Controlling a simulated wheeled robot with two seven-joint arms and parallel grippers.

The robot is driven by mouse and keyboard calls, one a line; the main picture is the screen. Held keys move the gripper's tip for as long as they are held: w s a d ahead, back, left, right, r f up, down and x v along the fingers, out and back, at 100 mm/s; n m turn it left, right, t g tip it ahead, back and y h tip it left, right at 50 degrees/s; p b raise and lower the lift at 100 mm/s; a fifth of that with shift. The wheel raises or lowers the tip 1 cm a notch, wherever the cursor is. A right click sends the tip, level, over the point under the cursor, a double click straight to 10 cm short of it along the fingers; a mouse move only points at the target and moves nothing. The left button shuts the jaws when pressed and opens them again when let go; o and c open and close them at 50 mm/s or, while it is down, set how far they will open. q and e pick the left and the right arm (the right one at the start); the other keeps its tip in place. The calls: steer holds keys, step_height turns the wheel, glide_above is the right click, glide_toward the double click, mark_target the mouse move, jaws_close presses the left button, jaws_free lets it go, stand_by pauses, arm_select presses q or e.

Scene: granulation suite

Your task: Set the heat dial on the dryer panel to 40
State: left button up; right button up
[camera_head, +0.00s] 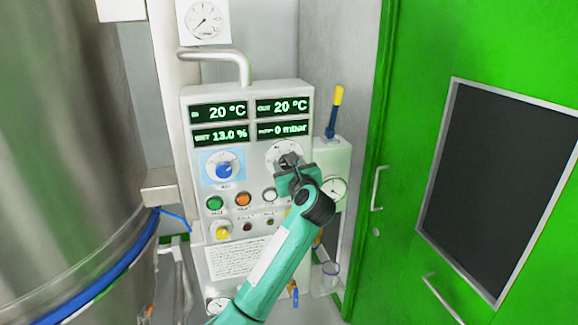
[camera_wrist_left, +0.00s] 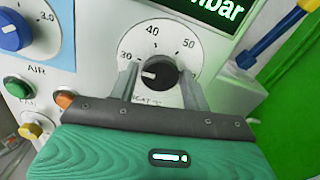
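The heat dial shows in the left wrist view as a dark round knob (camera_wrist_left: 162,76) on a white scale face with 30, 40 and 50. Its white mark points left, a little below the 30. My left gripper (camera_wrist_left: 160,82) has one finger on each side of the knob, close to its edges; whether they touch it I cannot tell. In the head view my left gripper (camera_head: 290,164) covers most of the dial, with part of its white face (camera_head: 283,147) showing. The dryer panel (camera_head: 242,95) is light grey. My right gripper is not in view.
A blue dial (camera_head: 223,169) sits left of the heat dial, above green (camera_head: 214,203) and orange (camera_head: 243,199) buttons. A yellow-and-blue lever (camera_head: 335,110) stands to the right. A steel vessel (camera_head: 65,150) fills the left; a green door (camera_head: 415,100) is right.

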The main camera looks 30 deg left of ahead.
arm_select(q)
steer(key=c, duration=0.6)
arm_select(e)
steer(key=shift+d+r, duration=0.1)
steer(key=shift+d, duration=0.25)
arm_select(q)
steer(key=m+p, duration=1.1)
steer(key=shift+m+p, duration=0.4)
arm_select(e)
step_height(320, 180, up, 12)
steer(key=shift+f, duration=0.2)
